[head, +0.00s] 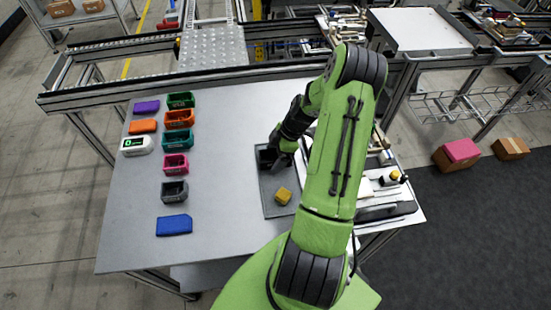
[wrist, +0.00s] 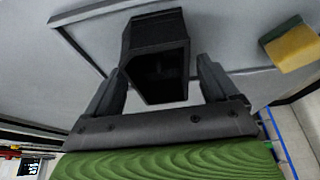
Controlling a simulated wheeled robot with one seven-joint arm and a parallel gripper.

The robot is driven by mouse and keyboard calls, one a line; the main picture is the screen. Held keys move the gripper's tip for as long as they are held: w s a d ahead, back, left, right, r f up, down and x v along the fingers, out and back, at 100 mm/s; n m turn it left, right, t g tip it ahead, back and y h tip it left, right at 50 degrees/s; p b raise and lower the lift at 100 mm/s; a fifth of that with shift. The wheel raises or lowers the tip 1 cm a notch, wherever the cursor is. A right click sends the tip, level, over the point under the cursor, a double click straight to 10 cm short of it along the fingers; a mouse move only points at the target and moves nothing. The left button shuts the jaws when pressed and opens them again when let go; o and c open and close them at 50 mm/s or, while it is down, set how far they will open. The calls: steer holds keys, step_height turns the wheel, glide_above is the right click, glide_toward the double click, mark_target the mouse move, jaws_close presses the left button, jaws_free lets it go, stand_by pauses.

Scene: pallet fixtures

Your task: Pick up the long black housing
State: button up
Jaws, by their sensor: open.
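The long black housing (wrist: 156,32) stands in the middle of the wrist view, its hollow end facing the camera. In the head view the housing (head: 265,157) is a dark shape at the far end of a grey tray (head: 269,187), partly hidden by my gripper (head: 277,158). In the wrist view my gripper (wrist: 160,78) is open, with one finger on each side of the housing. A gap shows at the right finger; whether the left finger touches it is unclear.
A yellow block (head: 283,196) lies in the tray near the housing; it also shows in the wrist view (wrist: 292,44). Several coloured bins and blocks, such as a blue block (head: 174,225), line the table's left side. The table's middle (head: 222,190) is clear.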

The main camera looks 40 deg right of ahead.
steer(key=shift+r, duration=0.1)
steer(key=c, duration=1.1)
